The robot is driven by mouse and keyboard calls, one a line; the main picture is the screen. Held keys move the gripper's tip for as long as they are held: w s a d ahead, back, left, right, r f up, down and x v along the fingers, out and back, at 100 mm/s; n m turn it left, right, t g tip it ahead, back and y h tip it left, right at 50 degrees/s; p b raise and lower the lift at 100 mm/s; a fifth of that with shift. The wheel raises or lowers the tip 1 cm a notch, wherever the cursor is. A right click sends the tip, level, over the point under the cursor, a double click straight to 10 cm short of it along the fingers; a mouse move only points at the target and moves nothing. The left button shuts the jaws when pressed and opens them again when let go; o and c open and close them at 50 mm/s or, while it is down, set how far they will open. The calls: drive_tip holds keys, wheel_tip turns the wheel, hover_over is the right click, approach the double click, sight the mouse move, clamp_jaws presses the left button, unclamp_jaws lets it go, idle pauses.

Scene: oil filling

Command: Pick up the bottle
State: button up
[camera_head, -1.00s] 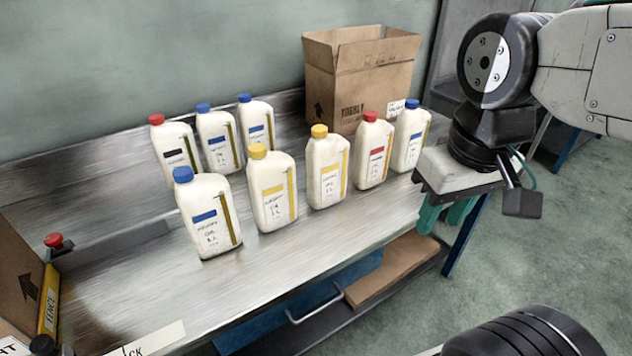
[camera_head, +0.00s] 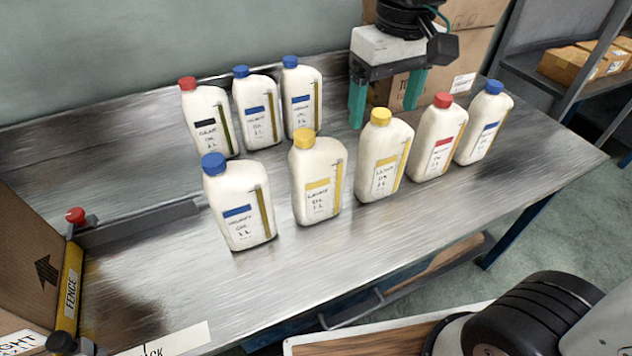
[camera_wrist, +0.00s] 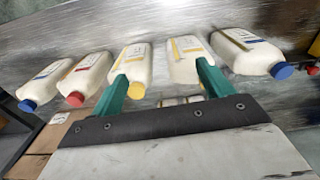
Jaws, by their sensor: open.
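Several white oil bottles stand on the metal bench. The front row in the head view, left to right, is a blue-capped bottle (camera_head: 238,205), a yellow-capped bottle (camera_head: 317,180), a second yellow-capped bottle (camera_head: 383,155), a red-capped bottle (camera_head: 438,140) and a blue-capped bottle (camera_head: 484,125). Behind stand a red-capped bottle (camera_head: 206,120) and two blue-capped bottles (camera_head: 257,112) (camera_head: 302,100). My gripper (camera_head: 385,110) is open and empty, fingers down, behind the second yellow-capped bottle.
A cardboard box (camera_head: 470,50) stands behind my gripper. A fence strip (camera_head: 70,285) and red knob (camera_head: 75,215) are at the left. The bench (camera_head: 300,275) is clear in front of the bottles. A shelf with boxes (camera_head: 580,65) is at the right.

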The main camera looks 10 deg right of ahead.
drive_tip(key=n, duration=0.2)
hover_over(308, 133)
drive_tip(key=shift+d+f+g, duration=0.3)
drive_tip(key=shift+f, duration=0.55)
drive_tip(key=shift+a+f, duration=0.25)
drive_tip(key=shift+a, duration=0.05)
wheel_tip(308, 133, down, 7)
drive_tip(key=shift+w+f, duration=0.15)
drive_tip(key=shift+f, duration=0.05)
drive_tip(key=c, duration=1.7)
